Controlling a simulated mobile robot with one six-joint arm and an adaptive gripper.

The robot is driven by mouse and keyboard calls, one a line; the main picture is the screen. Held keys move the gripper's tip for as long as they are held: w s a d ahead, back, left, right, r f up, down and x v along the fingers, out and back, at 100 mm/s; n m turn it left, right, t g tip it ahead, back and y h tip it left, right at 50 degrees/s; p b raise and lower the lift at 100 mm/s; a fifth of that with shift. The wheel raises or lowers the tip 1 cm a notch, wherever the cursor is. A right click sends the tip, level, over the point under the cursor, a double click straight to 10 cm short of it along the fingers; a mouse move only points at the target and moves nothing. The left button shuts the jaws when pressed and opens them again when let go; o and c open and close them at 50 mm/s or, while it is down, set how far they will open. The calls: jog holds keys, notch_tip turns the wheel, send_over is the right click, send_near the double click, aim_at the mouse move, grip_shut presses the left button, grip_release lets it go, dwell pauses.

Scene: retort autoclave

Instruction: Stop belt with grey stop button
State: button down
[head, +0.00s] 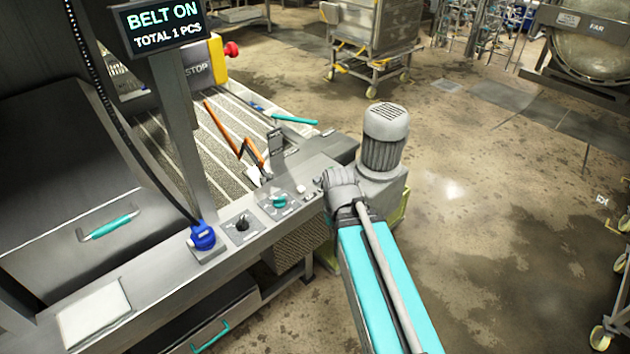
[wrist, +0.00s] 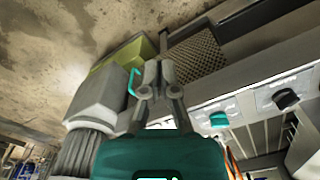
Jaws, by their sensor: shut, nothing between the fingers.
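The display (head: 160,25) reads BELT ON, TOTAL 1 PCS. On the steel control ledge below it are a black knob (head: 242,226), a teal knob (head: 279,201) and a small pale button (head: 301,189); I cannot tell for sure that this is the grey stop button. In the wrist view the teal knob (wrist: 219,119) and black knob (wrist: 286,98) lie to the right of my gripper (wrist: 156,75), which is shut and empty. In the head view my arm's end is just right of the pale button, with the fingertips not clear. I see no contact.
A grey motor (head: 385,135) stands close behind my arm. A yellow STOP box with a red button (head: 231,49) is beyond the belt (head: 185,135). Orange-handled tools (head: 235,140) lie on the belt. A blue fitting (head: 203,236) is left of the knobs.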

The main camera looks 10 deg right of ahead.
jog(key=w+t+y, duration=0.3)
jog(key=w, duration=1.3)
notch_tip(320, 180, up, 4)
jog(key=m+t+y+b, duration=0.1)
jog(key=m+t+y, duration=0.1)
jog(key=t, duration=0.2)
send_over(315, 178)
jog(key=shift+s+d+r, duration=0.2)
jog(key=shift+s+d, duration=0.15)
jog(key=shift+s, duration=0.1)
jog(key=shift+f+b, duration=0.2)
jog(key=shift+b, duration=0.1)
notch_tip(315, 178, down, 8)
jog(key=b, duration=0.8)
jog(key=shift+f, duration=0.2)
jog(key=shift+f+b, duration=0.1)
jog(key=shift+b, duration=0.2)
jog(key=shift+f+b, duration=0.3)
jog(key=shift+f+b, duration=0.55)
dwell(0.5)
jog(key=shift+r, duration=0.2)
jog(key=shift+r+p, duration=0.8)
jog(key=shift+p, duration=0.2)
